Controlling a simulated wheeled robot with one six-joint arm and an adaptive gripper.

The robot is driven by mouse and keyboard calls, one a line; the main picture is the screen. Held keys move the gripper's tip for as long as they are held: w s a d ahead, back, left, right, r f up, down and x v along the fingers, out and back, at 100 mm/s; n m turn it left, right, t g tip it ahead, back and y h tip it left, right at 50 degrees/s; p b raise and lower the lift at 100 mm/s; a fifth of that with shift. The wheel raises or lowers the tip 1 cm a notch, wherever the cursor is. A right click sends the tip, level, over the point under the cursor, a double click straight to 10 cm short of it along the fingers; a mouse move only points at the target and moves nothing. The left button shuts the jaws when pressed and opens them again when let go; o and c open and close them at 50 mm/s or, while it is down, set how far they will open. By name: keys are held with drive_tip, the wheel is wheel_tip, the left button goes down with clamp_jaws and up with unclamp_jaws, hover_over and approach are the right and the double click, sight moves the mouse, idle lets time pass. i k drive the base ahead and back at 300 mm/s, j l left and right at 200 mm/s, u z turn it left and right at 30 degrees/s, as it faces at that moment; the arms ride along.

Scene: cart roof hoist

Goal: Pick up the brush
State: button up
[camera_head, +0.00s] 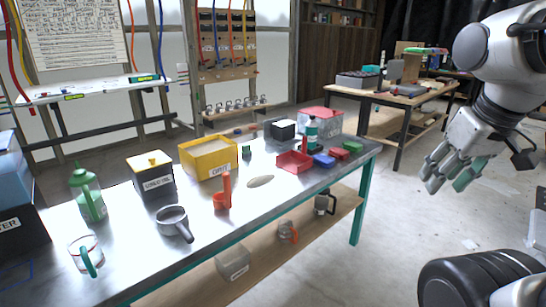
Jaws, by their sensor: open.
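My gripper (447,184) hangs at the right, above the floor and apart from the steel-topped bench (130,268). Its fingers are apart, with nothing seen between them. I cannot tell for certain which thing is the brush. An orange-red piece with an upright handle (226,187) stands near the middle of the bench, and its lower part is too small to identify. A flat grey-brown oval (261,181) lies to its right. A teal and dark upright item (312,133) stands farther back at the right.
A yellow box (208,159), red tray (294,162) and blue block (324,160) are farther along. A black wheel (480,280) is at lower right.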

sight(247, 152)
drive_tip(key=i+u, duration=0.15)
drive_tip(key=u, duration=0.25)
drive_tip(key=i+l+u, duration=0.1)
drive_tip(key=u, duration=0.3)
drive_tip(key=i+l+u, duration=0.2)
drive_tip(key=i+l, duration=0.2)
drive_tip(key=l, duration=0.25)
drive_tip(key=i+l, duration=0.2)
drive_tip(key=i+l+u, duration=0.15)
drive_tip(key=l, duration=0.3)
drive_tip(key=i+l+u, duration=0.1)
drive_tip(key=l, duration=0.25)
drive_tip(key=i, duration=0.1)
